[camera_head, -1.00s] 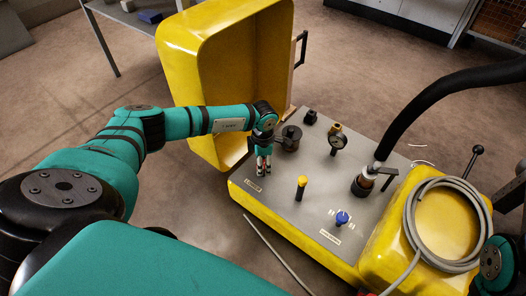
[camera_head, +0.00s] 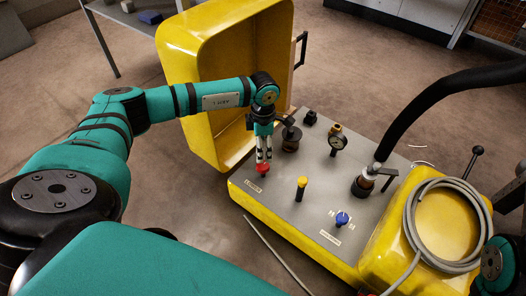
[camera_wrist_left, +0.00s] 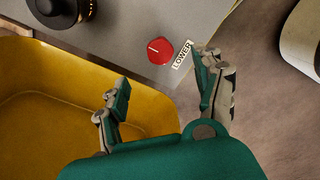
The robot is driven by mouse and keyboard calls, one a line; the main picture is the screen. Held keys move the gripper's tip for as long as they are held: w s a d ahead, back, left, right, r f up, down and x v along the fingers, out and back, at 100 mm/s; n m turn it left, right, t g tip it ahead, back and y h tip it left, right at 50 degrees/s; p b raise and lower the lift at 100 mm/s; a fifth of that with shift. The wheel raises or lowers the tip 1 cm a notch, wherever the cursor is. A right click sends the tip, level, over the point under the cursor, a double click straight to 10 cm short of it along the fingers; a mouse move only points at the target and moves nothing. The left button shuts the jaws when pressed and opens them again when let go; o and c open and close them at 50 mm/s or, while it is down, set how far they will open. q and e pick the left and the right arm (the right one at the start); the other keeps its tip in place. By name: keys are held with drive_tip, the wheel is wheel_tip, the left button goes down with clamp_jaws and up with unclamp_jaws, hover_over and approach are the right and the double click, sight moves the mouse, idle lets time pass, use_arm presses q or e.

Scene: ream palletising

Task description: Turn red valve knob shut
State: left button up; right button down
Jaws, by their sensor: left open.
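The red valve knob (camera_head: 262,169) sits near the left corner of the grey panel (camera_head: 300,212), above a label. In the left wrist view the round red knob (camera_wrist_left: 160,51) has a pale line on its face, beside a tag reading LOWER (camera_wrist_left: 182,55). My left gripper (camera_head: 264,158) points down at the knob in the head view. In the wrist view its fingers (camera_wrist_left: 164,72) are spread wide and empty, with the knob ahead of the gap between them. Whether a finger touches the knob cannot be told. My right gripper does not show.
The panel also bears a dark round knob (camera_head: 291,138), a gauge (camera_head: 337,142), a yellow-topped post (camera_head: 301,188) and a blue knob (camera_head: 342,218). A yellow open cover (camera_head: 176,60) stands behind. A grey hose coil (camera_head: 410,225) lies at right.

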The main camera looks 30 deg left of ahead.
use_arm(q)
drive_tip(key=shift+r, duration=1.35)
